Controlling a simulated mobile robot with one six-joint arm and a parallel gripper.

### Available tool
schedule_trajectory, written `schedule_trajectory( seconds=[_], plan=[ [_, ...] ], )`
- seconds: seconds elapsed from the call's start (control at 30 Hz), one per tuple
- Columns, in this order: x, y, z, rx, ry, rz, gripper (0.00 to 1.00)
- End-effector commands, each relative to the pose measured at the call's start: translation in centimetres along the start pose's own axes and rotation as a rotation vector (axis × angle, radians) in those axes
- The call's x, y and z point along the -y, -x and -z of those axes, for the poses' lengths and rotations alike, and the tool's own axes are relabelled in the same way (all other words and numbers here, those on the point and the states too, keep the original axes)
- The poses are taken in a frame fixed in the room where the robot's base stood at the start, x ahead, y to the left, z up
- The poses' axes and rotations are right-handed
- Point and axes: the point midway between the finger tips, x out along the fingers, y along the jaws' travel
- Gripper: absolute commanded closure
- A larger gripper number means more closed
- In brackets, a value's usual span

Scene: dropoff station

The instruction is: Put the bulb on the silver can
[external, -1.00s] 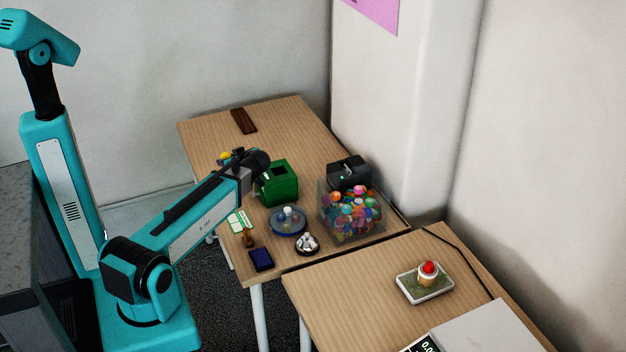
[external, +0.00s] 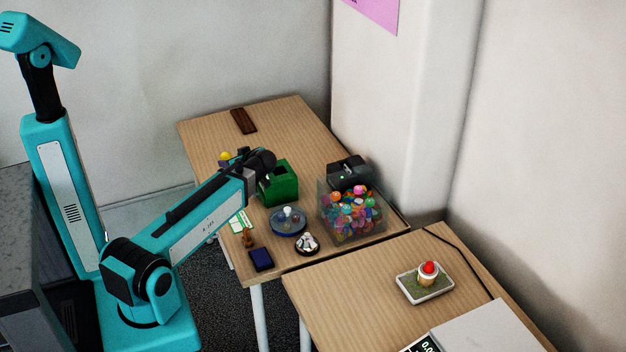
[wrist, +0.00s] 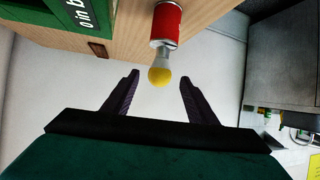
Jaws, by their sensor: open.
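The bulb (wrist: 160,72) has a yellow globe and a pale grey neck. In the wrist view it sits against the end of a red can (wrist: 167,27), with its globe towards my gripper. My gripper (wrist: 159,79) is open, with one dark finger on each side of the globe and a gap to both. In the external view the bulb's yellow globe (external: 224,155) shows just left of my arm's end, on the far table; the can is mostly hidden there. I cannot make out a silver can in either view.
A green box (external: 281,188) stands right of my wrist. In front are a blue round dish (external: 288,222), a small silver-and-white round object (external: 307,243), a dark blue box (external: 261,259) and a clear bin of colourful balls (external: 352,222). The far table's back is mostly clear.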

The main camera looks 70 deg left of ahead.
Motion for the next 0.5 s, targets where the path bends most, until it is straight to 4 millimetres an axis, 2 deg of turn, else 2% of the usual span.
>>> schedule_trajectory(
  seconds=[0.3,0.5],
  plan=[
    [0.1,5.0,-0.1,-0.001,0.002,-0.002,0.48],
    [0.0,7.0,0.0,0.000,0.001,-0.001,0.48]
  ],
)
